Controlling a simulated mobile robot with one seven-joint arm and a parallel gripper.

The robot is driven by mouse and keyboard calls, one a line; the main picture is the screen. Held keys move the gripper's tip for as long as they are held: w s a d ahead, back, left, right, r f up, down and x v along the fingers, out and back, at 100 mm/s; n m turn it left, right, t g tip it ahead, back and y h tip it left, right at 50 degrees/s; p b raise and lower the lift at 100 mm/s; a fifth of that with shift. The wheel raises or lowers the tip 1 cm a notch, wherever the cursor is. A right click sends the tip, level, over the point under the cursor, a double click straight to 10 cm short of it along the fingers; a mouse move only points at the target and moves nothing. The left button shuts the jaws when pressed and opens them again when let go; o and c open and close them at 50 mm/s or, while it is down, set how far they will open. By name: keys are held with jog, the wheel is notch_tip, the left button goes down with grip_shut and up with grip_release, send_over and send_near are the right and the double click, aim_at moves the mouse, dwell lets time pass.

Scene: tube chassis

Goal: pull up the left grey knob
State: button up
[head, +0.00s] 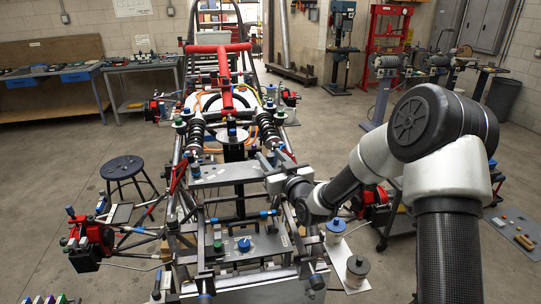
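The tube chassis (182,205) stretches away from me down the middle of the head view. A grey plate (268,243) lies across its near part.
A second grey plate (228,173) lies just left of my gripper. Dark coil springs (268,130) and a red tube frame (225,75) rise behind. Two spool-like pieces (335,231) stand at the near right. A black stool (122,168) is on the floor at left.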

jog(key=shift+w+a, duration=0.1)
jog(key=shift+w, duration=0.1)
grip_shut()
jog(key=shift+r+b, duration=0.6)
jog(key=shift+r, duration=0.5)
grip_release()
jog(key=b+v, duration=0.2)
jog(key=v, duration=1.5)
jog(key=shift+s+b, duration=0.2)
jog(key=shift+b, duration=0.2)
